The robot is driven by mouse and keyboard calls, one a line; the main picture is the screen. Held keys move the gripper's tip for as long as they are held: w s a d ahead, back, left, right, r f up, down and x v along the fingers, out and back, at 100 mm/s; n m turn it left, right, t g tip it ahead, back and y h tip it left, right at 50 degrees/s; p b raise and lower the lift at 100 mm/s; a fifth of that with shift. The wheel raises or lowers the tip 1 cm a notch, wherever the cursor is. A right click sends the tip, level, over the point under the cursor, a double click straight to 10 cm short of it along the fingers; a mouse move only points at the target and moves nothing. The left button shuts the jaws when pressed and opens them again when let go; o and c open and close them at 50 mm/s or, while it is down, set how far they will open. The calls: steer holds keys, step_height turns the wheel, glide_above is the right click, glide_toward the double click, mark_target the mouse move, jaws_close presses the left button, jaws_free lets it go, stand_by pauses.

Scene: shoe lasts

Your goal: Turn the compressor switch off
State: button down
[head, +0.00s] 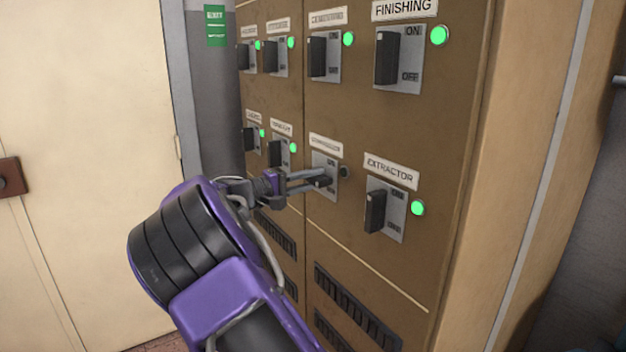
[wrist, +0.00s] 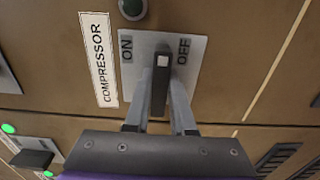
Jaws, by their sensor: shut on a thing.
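The compressor switch (head: 328,181) is a dark lever on a grey plate in the lower row of the brown cabinet. In the wrist view, the lever (wrist: 161,72) stands out between the ON and OFF marks, with the COMPRESSOR label (wrist: 98,58) beside the plate. My gripper (head: 318,180) reaches it from the left, and its two fingers (wrist: 162,92) are shut on the lever, one on each side. The fingers hide part of the switch in the head view. The compressor lamp (head: 345,172) is dark; it also looks unlit in the wrist view (wrist: 132,8).
The extractor switch (head: 376,211) sits close at the right, with its lamp (head: 418,208) lit green. The finishing switch (head: 387,58) and other switches above and to the left have green lamps lit. Vent slots (head: 357,303) lie below. A pale door (head: 85,100) stands at left.

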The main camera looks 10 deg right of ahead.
steer(key=c, duration=0.8)
jaws_free()
steer(key=shift+o, duration=0.2)
steer(key=shift+a, duration=0.15)
steer(key=p+v, duration=0.1)
steer(key=v, duration=1.6)
steer(key=shift+s, duration=0.1)
